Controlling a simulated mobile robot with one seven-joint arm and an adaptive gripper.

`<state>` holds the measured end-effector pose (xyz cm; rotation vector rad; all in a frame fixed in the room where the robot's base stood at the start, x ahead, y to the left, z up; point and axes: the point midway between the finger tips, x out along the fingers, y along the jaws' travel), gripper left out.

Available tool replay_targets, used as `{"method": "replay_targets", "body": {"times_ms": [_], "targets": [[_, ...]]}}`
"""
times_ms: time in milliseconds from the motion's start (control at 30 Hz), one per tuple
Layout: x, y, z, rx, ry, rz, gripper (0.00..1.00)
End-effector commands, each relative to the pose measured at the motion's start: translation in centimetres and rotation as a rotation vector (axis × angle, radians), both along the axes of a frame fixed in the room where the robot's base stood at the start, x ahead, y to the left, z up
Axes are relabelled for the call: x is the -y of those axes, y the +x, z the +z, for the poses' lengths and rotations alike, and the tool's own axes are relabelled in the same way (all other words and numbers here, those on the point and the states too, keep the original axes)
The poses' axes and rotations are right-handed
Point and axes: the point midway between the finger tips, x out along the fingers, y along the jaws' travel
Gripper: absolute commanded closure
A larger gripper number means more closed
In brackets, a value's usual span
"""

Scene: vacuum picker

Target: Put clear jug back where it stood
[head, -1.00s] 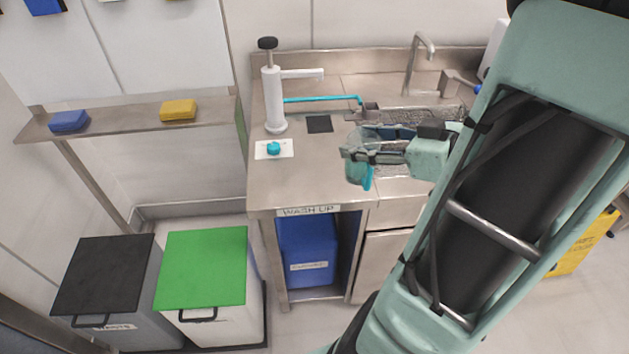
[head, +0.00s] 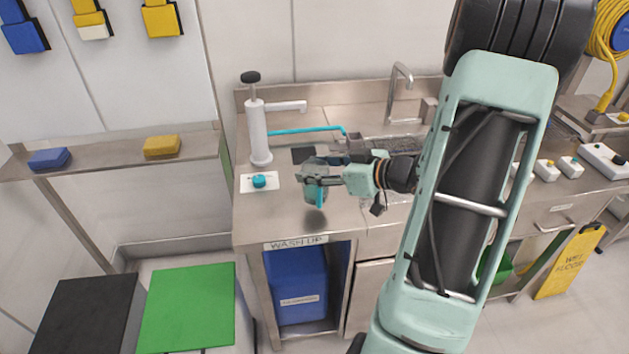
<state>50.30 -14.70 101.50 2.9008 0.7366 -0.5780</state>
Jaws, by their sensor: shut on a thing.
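My gripper (head: 322,174) is shut on the clear jug (head: 312,191), which has a teal part hanging down on its right side. The jug is held above the steel counter (head: 282,212), and a shadow falls on the counter below it. The fingers hide part of the jug. A dark square (head: 302,154) lies on the counter just behind the jug and is partly covered by it in this view.
A white hand pump (head: 259,135) with a spout stands to the left. A white card with a teal knob (head: 259,181) lies in front of it. A teal hose (head: 305,130) runs towards the sink (head: 400,143). The front left of the counter is clear.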

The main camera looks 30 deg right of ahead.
Motion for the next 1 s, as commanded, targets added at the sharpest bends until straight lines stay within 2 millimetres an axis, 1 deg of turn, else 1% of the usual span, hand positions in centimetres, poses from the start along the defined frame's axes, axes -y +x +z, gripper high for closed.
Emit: {"method": "replay_targets", "body": {"times_ms": [167, 300, 367, 633, 767, 800, 900, 933, 1000], "targets": [[0.0, 0.7, -1.0, -0.001, 0.0, 0.001, 0.84], [0.0, 0.7, -3.1, -0.003, 0.003, -0.002, 0.84], [0.0, 0.7, -3.7, -0.002, 0.001, -0.001, 0.84], [0.0, 0.7, -3.8, 0.001, -0.001, -0.001, 0.84], [0.0, 0.6, -4.2, 0.0, -0.001, 0.0, 0.84], [0.0, 0.6, -4.1, 0.001, -0.001, -0.001, 0.49], [0.0, 0.6, -4.1, 0.0, -0.002, -0.001, 0.38], [0.0, 0.6, -4.1, 0.0, -0.002, -0.001, 0.35], [0.0, 0.6, -4.1, 0.0, -0.002, -0.001, 0.35]]}}
